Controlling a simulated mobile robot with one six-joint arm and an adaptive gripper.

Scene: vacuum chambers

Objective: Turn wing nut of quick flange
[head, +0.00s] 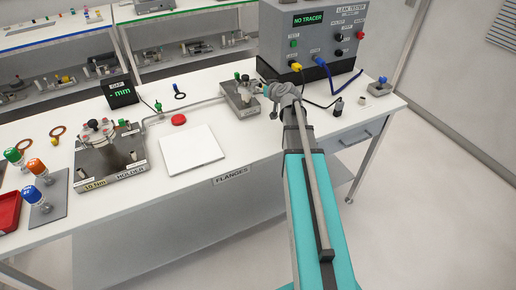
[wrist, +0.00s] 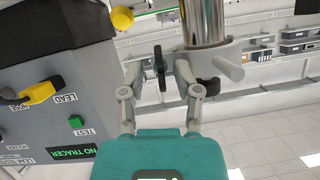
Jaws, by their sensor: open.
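In the wrist view, the quick flange (wrist: 226,52) shows as a grey clamp around a shiny steel pipe (wrist: 206,20). A dark wing nut (wrist: 160,68) stands at its left side, on a screw. My gripper (wrist: 157,66) is open, with one finger on each side of the wing nut. The right finger is close to the clamp; I cannot tell whether either finger touches the nut. In the head view my gripper (head: 279,91) is at the right holder plate (head: 238,109), and my arm and gripper hide the wing nut there.
The grey leak tester (head: 312,32), with yellow and blue cables, stands just behind my gripper; its display reads NO TRACER. A white pad (head: 191,149), red button (head: 179,119) and chamber holder (head: 110,165) lie to the left. Bare tabletop lies around the pad.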

